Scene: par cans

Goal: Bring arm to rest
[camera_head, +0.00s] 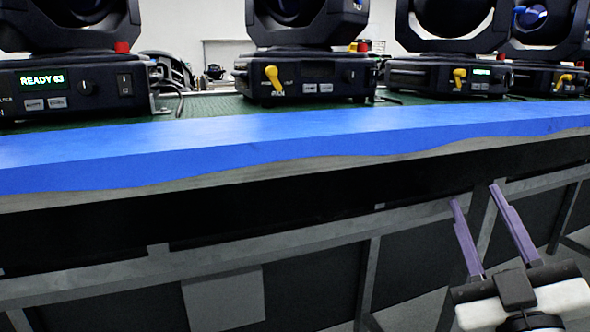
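My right gripper (476,220) shows at the lower right of the head view. Its two purple fingers are spread apart, with nothing between them. It is in front of and below the blue table edge, clear of the bench. My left gripper is not in this view. Several black stage lights stand in a row on the bench: one at the left with a lit "READY" display (42,79), one in the middle (305,75), and others at the right (450,77).
The bench top is green (215,104) with a blue front edge (250,145). Below it are dark panels and grey frame bars (235,252). Yellow plugs (273,77) stick out of some lights, and red caps (122,47) sit on others. Grey floor shows at the lower right.

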